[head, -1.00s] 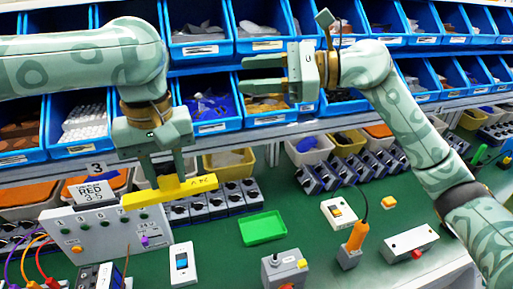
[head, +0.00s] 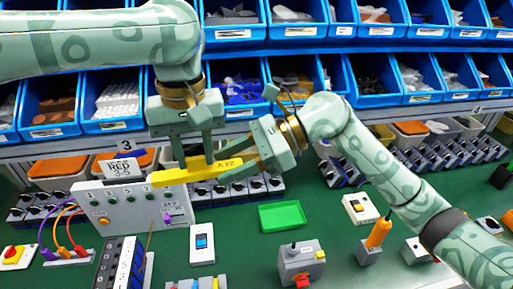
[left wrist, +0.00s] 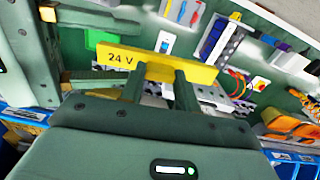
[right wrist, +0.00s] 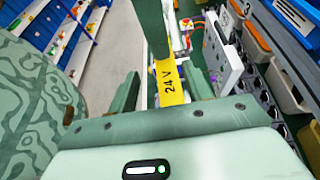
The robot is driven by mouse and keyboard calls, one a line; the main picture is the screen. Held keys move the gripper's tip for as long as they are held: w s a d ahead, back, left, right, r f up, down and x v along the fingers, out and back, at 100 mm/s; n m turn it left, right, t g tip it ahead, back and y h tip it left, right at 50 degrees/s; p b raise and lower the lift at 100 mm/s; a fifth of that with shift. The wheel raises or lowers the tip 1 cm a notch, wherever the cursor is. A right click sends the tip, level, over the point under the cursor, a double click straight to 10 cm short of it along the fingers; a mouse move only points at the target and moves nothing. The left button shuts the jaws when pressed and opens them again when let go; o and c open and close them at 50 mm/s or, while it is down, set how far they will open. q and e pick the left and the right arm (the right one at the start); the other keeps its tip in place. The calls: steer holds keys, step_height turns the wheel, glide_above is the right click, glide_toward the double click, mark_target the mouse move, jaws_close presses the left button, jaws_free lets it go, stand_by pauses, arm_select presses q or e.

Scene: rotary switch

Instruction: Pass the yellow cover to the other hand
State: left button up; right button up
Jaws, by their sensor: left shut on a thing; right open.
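The yellow cover (head: 185,175) is a long bar marked "24 V", held level in the air above the bench. My left gripper (head: 208,155) comes down from above and is shut on its middle. In the left wrist view the cover (left wrist: 150,65) lies across the fingertips (left wrist: 157,80). My right gripper (head: 236,160) is open at the cover's right, marked end. In the right wrist view that end of the cover (right wrist: 170,85) lies between the open fingers (right wrist: 165,85). I cannot tell whether they touch it.
Below and left is a grey panel (head: 120,205) with several sockets. A green tray (head: 282,216), a white switch box (head: 202,243) and a grey rotary switch box (head: 300,262) stand on the green bench (head: 245,255). Blue bins (head: 110,98) line the back.

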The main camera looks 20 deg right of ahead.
steer(key=shift+x, duration=0.75)
steer(key=c, duration=1)
arm_select(q)
steer(key=o, duration=1)
arm_select(e)
steer(key=shift+c, duration=0.3)
arm_select(q)
steer(key=shift+o, duration=0.2)
steer(key=shift+r, duration=0.1)
arm_select(e)
steer(key=shift+r, duration=0.1)
